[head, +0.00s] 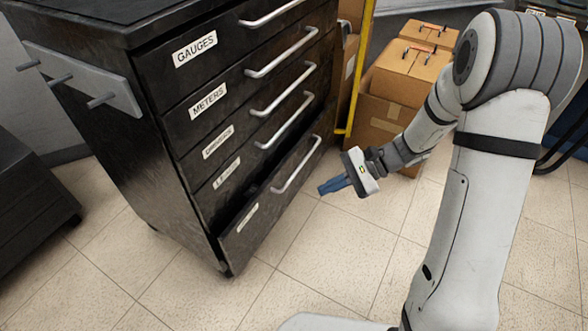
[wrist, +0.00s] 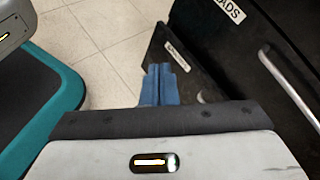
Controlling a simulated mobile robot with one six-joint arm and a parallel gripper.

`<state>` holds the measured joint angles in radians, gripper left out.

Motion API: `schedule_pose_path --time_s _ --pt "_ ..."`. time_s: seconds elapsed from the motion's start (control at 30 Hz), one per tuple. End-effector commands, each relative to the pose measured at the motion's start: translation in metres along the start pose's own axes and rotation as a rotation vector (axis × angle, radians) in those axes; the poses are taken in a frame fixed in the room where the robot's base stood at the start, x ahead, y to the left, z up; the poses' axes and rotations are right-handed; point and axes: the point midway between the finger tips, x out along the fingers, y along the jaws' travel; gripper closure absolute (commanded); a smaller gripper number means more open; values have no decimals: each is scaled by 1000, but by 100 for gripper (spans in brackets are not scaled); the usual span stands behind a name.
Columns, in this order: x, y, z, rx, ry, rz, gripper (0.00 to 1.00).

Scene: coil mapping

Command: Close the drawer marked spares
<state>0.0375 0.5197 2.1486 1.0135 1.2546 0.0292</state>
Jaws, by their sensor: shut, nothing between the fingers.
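The black drawer cabinet (head: 135,150) stands at the left in the head view. Its lowest drawer (head: 266,224) is pulled partly out, with a dark gap behind the top of its front. Its label is too small to read there. In the wrist view the same drawer (wrist: 192,75) has a blurred label that seems to read SPARES. Its silver handle (head: 297,165) faces my gripper. My gripper (head: 322,189) has blue fingers, shut and empty, in front of the drawer near the handle's height. The fingertips (wrist: 160,70) look close to the drawer front; I cannot tell if they touch.
Cardboard boxes (head: 385,110) and a yellow post (head: 358,75) stand behind my gripper. The tiled floor (head: 330,255) before the cabinet is clear.

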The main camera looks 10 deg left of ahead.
Motion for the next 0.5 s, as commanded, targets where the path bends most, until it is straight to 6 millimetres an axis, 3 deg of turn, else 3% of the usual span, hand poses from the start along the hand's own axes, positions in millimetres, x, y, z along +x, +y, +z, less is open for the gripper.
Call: schedule_pose_path --time_s 0.2,0.5 --pt "32 -33 -78 248 -186 -276 100" --pt "58 -42 -187 510 -332 -632 100"
